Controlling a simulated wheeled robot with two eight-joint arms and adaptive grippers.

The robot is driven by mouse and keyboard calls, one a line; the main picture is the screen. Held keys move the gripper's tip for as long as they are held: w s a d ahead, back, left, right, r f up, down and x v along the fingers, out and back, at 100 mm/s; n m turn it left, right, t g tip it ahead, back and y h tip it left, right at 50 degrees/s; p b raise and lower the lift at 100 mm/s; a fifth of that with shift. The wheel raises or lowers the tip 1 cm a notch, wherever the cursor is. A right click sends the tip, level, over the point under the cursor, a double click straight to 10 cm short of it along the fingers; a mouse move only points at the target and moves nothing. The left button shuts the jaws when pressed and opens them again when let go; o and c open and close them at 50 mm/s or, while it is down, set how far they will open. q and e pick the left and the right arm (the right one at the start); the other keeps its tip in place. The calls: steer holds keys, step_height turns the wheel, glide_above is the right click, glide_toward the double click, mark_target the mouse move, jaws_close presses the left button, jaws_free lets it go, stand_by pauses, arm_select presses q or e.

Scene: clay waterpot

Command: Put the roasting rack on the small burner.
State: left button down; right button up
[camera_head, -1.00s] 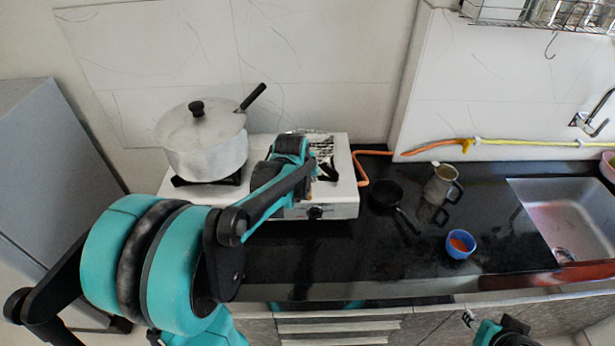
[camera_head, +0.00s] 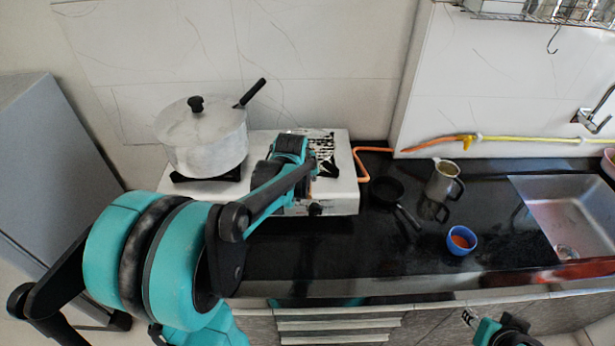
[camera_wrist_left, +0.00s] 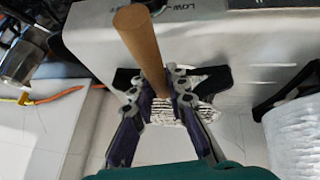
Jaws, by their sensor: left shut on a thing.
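The roasting rack (camera_head: 318,143) shows as a pale, dark-streaked mesh at the right side of the white two-burner stove (camera_head: 345,190). In the left wrist view its mesh (camera_wrist_left: 200,112) lies beyond the fingers and its brown wooden handle (camera_wrist_left: 140,45) rises toward the camera. My left gripper (camera_wrist_left: 165,90) is shut on the roasting rack by the handle. The black grate of the small burner (camera_head: 329,168) is partly hidden by my arm. The rack is over or on this burner; contact is unclear. My right gripper (camera_head: 470,318) is barely seen at the bottom edge.
A lidded pot (camera_head: 205,145) stands on the left burner, close to my left arm.

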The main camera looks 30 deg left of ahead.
arm_select(q)
steer(key=shift+f+b, duration=0.4)
steer(key=shift+f, duration=0.15)
steer(key=c, duration=1.4)
jaws_free()
